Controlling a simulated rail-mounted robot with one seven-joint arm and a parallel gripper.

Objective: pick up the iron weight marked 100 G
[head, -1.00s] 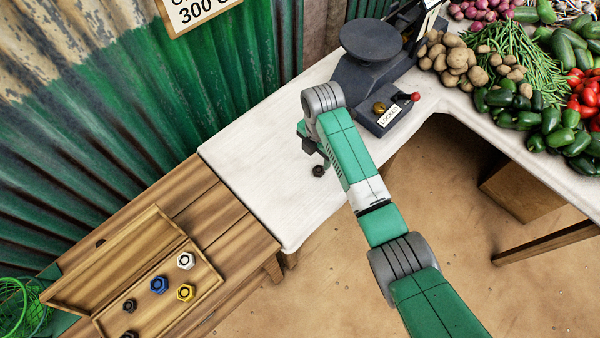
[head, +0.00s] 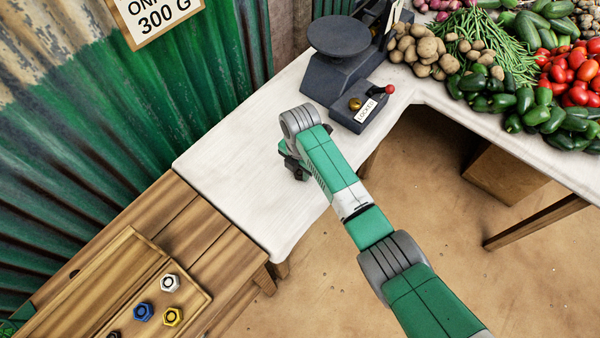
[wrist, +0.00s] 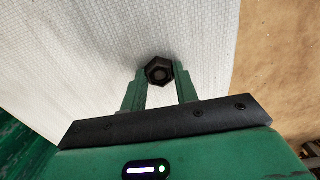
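A dark hexagonal weight (wrist: 159,71) stands on the white counter, seen from above in the wrist view between the tips of my gripper's fingers (wrist: 161,82). No mark on it is readable. The two green fingers are apart, with bare counter showing between them; I see no clear grip on the weight. In the head view my gripper (head: 293,168) is low over the counter near its front edge, and the weight is hidden there by my arm. A wooden box at lower left holds a white weight (head: 170,282), a blue weight (head: 143,312) and a yellow weight (head: 173,316), their marks unreadable.
The white counter (head: 225,160) is clear left of my gripper. A dark scale (head: 340,75) with a round pan and a "LOCKED" label stands behind it. Vegetables fill the right side. The open wooden box (head: 85,290) sits on a lower bench.

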